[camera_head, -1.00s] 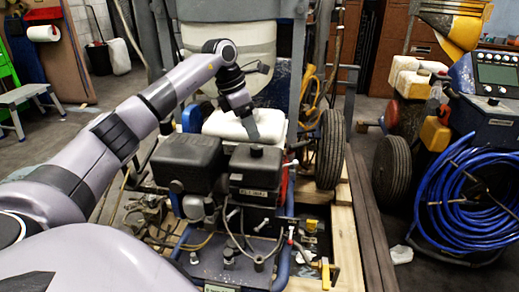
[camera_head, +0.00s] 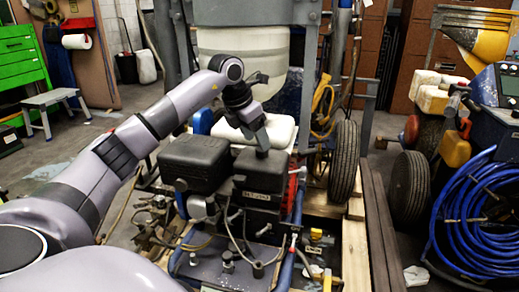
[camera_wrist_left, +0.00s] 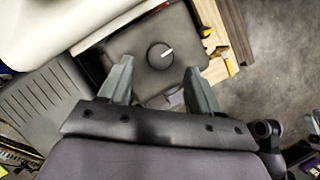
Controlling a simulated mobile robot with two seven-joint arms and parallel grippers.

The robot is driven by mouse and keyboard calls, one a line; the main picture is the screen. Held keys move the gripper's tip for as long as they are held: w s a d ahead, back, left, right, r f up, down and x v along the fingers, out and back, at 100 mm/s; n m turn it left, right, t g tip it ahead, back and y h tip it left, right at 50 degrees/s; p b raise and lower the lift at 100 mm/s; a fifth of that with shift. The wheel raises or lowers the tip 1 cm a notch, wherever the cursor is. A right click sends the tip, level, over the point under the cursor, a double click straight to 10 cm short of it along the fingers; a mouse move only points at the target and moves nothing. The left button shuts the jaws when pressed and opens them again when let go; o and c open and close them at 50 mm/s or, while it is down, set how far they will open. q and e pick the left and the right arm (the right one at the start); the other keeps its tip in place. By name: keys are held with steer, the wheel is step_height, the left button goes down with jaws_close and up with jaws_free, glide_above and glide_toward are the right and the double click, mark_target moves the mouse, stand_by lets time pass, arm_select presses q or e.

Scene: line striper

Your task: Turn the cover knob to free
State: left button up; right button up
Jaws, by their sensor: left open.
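The cover knob (camera_wrist_left: 160,56) is a round black knob with a white mark, on top of a dark square cover (camera_wrist_left: 128,43) in the left wrist view. The mark points up and to the right. In the head view the cover (camera_head: 258,168) is the black box on the engine, and the knob is mostly hidden behind my gripper. My left gripper (camera_head: 262,148) is over the cover, pointing down. In the left wrist view its two fingers (camera_wrist_left: 157,82) are apart, one on each side below the knob, with nothing between them. My right gripper is not in view.
A second black ribbed box (camera_head: 195,162) stands left of the cover. A white tank (camera_head: 262,132) is just behind it. A wheel (camera_head: 344,160) stands to the right. Hoses and fittings crowd the front; a blue hose coil (camera_head: 475,215) hangs far right.

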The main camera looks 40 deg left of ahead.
mark_target(259, 149)
arm_select(q)
steer(key=x, duration=0.2)
steer(key=shift+w+f+b, duration=0.15)
steer(key=shift+f+b, duration=0.15)
steer(key=shift+f, duration=0.05)
steer(key=shift+w+f, duration=0.2)
steer(key=shift+f, duration=0.2)
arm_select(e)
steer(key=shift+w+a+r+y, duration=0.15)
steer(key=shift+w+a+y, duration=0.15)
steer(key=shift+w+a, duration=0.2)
arm_select(q)
steer(key=shift+c, duration=0.3)
steer(key=c, duration=1)
steer(key=shift+r, duration=0.15)
steer(key=shift+r+m+p, duration=0.1)
steer(key=shift+m+p, duration=0.4)
steer(key=shift+p, duration=0.45)
steer(key=shift+f+m+h, duration=0.2)
steer(key=shift+m+h, duration=0.1)
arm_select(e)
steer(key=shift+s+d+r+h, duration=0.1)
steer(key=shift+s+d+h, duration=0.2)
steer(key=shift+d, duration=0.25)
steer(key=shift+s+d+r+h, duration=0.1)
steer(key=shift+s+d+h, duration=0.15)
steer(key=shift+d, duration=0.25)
